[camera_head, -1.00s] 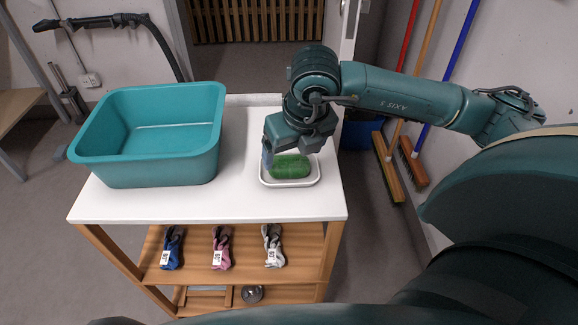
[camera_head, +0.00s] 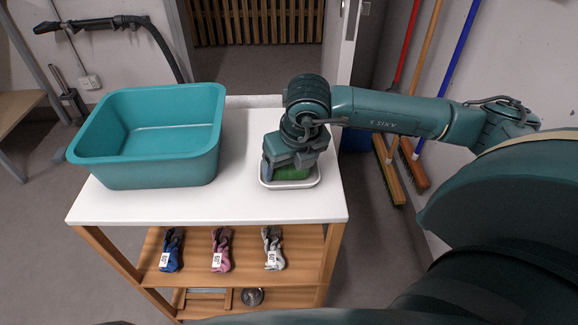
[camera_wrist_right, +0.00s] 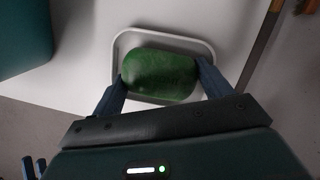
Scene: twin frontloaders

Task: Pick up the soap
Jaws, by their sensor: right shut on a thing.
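The green soap (camera_wrist_right: 158,75) lies in a white dish (camera_head: 314,182) on the white table, at the table's right side. My right gripper (camera_wrist_right: 160,82) is shut on the soap, with one blue finger at each end of it. In the head view my right gripper (camera_head: 288,172) covers most of the soap (camera_head: 293,172). The soap appears to be still within the dish's rim; whether it touches the dish floor I cannot tell. My left gripper is not in view.
A teal basin (camera_head: 150,170) stands on the table's left side. The white tabletop (camera_head: 240,200) is clear between basin and dish. Socks (camera_head: 221,250) lie on the wooden shelf below. Brooms (camera_head: 390,170) lean at the right wall.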

